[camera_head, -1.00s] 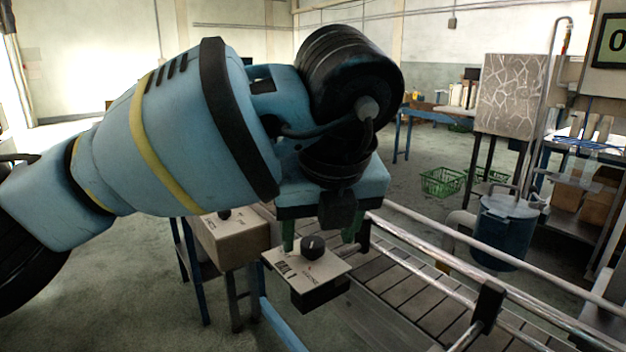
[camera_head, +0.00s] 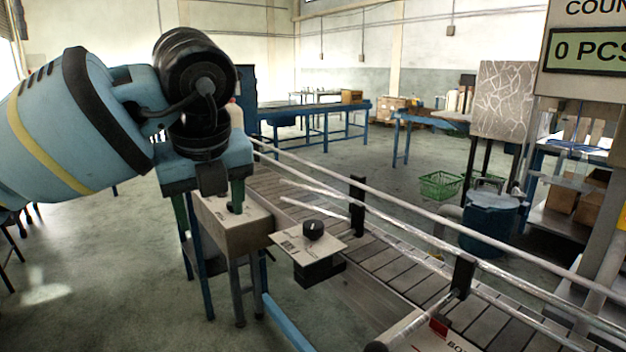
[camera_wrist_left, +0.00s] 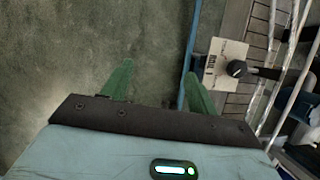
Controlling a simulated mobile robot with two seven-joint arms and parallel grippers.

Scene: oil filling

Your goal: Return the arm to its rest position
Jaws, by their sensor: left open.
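My left arm, light blue with a yellow band, comes in from the left in the head view. Its gripper (camera_head: 211,215) has green fingers spread apart with nothing between them. It hangs left of a panel with a black knob (camera_head: 313,230), apart from that knob. In the left wrist view the open fingers (camera_wrist_left: 158,72) point over bare floor, and the knob panel (camera_wrist_left: 224,62) lies to their right. My right arm and gripper are not in view.
A slatted conveyor (camera_head: 375,260) with metal rails runs from centre to lower right. A grey box on a stand (camera_head: 222,212) is partly behind the gripper. A counter display (camera_head: 590,52) reads 0 PCS. A blue drum (camera_head: 490,225) stands beyond the conveyor.

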